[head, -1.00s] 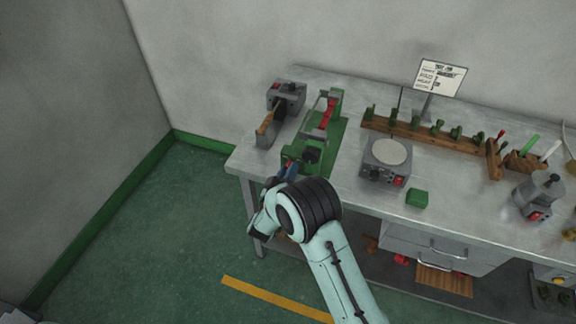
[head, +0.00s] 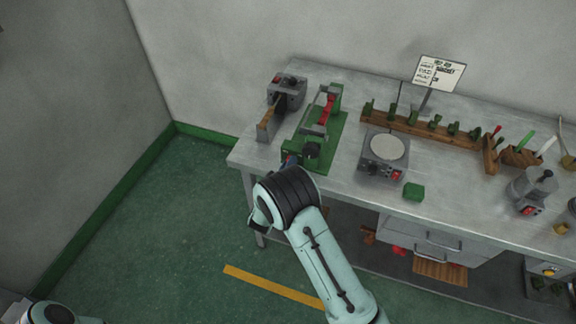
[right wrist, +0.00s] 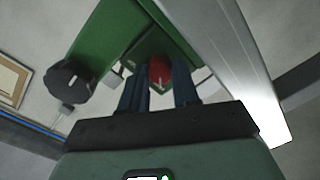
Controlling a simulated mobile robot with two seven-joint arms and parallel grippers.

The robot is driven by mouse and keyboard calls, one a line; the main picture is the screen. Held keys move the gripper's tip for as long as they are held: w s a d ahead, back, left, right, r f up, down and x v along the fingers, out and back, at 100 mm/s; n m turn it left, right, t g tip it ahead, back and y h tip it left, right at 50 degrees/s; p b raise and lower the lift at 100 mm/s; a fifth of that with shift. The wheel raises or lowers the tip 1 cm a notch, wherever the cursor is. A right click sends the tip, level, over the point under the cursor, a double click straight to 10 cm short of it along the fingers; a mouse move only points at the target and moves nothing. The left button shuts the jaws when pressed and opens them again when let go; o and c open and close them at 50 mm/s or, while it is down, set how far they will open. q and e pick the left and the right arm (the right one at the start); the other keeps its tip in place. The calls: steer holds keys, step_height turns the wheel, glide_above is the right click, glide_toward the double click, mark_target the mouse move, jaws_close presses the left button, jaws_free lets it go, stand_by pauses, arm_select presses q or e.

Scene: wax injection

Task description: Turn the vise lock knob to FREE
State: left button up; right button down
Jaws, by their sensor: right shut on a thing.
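The green vise (head: 325,135) stands at the left end of the workbench, with a red part in its upper half and a black knob (head: 311,150) near its front. In the right wrist view the black knob (right wrist: 69,81) is left of my fingers, apart from them. A red knob (right wrist: 160,68) with a pale mark sits on the green body between my right gripper's blue fingers (right wrist: 161,88). My right gripper (head: 287,162) is at the vise's front end, shut on the red knob, which my wrist hides in the head view. My left gripper is out of view.
A grey device (head: 287,90) stands left of the vise. A grey unit with a round plate (head: 385,152) and a green block (head: 413,192) stand to the right. A wooden rack (head: 425,128) runs along the back. The floor left of the bench is clear.

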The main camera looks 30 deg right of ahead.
steer(key=c, duration=0.8)
jaws_free()
steer(key=shift+s+a, duration=0.3)
steer(key=shift+a, duration=0.15)
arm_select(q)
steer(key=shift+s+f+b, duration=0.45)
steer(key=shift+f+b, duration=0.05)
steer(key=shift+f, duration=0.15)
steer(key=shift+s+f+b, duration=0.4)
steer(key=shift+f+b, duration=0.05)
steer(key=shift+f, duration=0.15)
arm_select(e)
steer(key=v, duration=1.2)
steer(key=shift+s, duration=0.2)
